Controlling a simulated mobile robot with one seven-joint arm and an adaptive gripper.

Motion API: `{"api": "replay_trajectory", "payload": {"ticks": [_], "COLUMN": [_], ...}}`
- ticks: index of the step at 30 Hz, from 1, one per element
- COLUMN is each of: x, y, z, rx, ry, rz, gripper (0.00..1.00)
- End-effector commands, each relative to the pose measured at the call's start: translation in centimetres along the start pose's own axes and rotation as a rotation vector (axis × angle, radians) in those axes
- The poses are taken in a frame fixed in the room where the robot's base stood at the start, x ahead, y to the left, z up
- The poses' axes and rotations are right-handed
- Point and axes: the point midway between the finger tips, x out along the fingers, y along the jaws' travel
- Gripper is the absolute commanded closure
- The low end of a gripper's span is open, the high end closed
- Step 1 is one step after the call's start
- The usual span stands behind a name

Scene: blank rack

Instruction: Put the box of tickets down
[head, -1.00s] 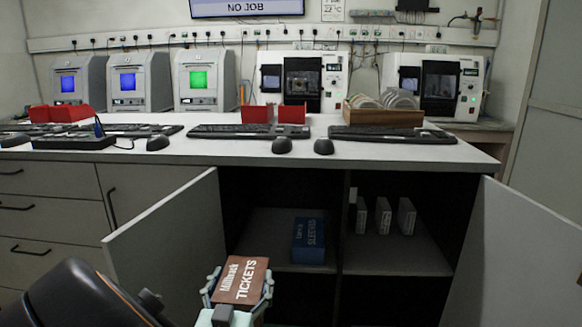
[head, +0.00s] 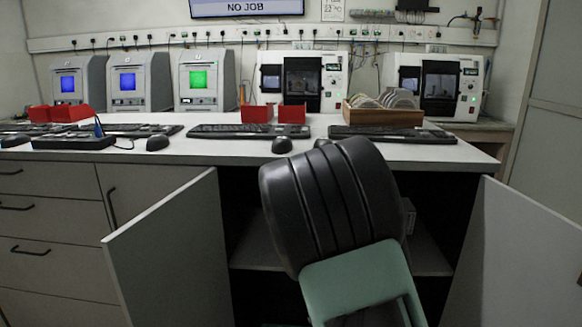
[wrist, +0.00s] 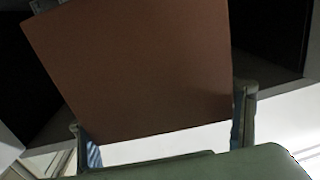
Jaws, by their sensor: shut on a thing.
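The box of tickets (wrist: 130,70) is reddish brown and fills much of the wrist view, tilted, with a plain face toward the camera. My gripper (wrist: 165,135) is shut on it, one finger at each side of its near end. In the head view my dark arm and green wrist part stand in front of the open cupboard and hide the box and the fingers. I cannot tell whether the box touches a surface.
The open cupboard's shelf (head: 255,255) shows on both sides of my arm. Its left door (head: 170,250) and right door (head: 520,260) stand open. A pale box (head: 408,215) partly shows inside. The counter above holds keyboards, machines and a wooden tray (head: 385,117).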

Motion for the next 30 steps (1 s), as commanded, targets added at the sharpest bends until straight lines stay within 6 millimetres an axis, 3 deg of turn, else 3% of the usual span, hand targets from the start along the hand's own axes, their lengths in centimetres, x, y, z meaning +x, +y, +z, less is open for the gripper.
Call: {"api": "replay_trajectory", "payload": {"ticks": [6, 17, 30], "x": [-0.1, -0.6, -2.7], "y": [3.3, 2.1, 1.6], "z": [-0.5, -2.8, -6.5], "rx": [0.001, -0.002, -0.002], "ry": [0.006, 0.002, 0.004], "rz": [-0.007, 0.069, 0.203], "gripper": [0.73, 0.73, 0.73]}}
